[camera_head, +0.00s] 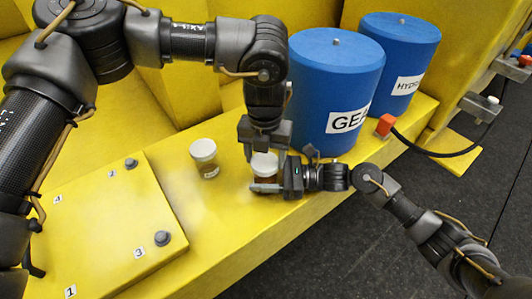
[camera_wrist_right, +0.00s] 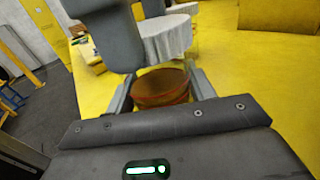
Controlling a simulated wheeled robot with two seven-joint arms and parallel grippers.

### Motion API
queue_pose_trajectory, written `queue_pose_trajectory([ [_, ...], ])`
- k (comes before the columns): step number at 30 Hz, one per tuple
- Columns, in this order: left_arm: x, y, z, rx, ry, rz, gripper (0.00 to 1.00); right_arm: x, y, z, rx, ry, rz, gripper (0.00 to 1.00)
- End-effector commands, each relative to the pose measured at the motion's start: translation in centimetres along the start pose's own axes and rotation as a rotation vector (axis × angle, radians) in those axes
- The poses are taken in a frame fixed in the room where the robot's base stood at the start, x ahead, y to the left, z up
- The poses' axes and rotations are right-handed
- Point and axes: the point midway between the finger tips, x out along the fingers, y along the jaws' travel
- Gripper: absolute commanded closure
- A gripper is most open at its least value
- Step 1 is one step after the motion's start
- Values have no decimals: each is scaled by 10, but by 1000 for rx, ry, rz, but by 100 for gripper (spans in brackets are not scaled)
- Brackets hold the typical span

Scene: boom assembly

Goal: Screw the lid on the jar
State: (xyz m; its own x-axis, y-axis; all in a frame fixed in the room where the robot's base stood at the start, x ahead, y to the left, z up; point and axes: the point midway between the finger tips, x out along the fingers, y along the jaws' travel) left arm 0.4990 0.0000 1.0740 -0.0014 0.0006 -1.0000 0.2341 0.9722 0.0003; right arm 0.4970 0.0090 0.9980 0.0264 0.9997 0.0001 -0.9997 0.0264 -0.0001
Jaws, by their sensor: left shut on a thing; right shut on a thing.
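My left gripper (camera_head: 264,146) points down from above and is shut on the lid. My right gripper (camera_head: 268,186) comes in from the right and is shut on the jar's body. In the right wrist view the brown jar (camera_wrist_right: 161,88) sits between the fingers. The white ribbed lid (camera_wrist_right: 165,38) is directly above it, with a dark finger of my left gripper beside it.
A second jar with a white lid (camera_head: 205,157) stands upright to the left. Two blue drums (camera_head: 337,85) (camera_head: 401,55) stand behind and to the right. A yellow plate with numbered bolts (camera_head: 100,230) lies at the front left. The yellow ledge drops to a dark floor (camera_head: 350,250).

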Motion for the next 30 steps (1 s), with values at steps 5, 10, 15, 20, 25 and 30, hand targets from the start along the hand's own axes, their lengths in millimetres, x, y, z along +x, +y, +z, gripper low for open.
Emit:
queue_pose_trajectory([
  [5, 1, 0, 0, 35, 0, 0, 60, 0, 0, -1, 1, 1, 0, 100],
  [10, 1, 0, 0, 333, -1, 1, 60, 0, 0, -1, 1, 1, 0, 100],
  [15, 1, 0, 0, 765, -1, 4, 60, 0, 0, -1, 1, 1, 0, 100],
  [20, 1, 0, 0, 1176, -1, 5, 60, 0, 0, -1, 1, 2, 0, 100],
  [25, 1, 0, -1, 1615, 0, 6, 60, 0, 0, -1, 1, 2, 1, 100],
  [30, 1, 1, 0, 2055, 2, 9, 60, 0, 1, -1, 1, 2, 1, 100],
])
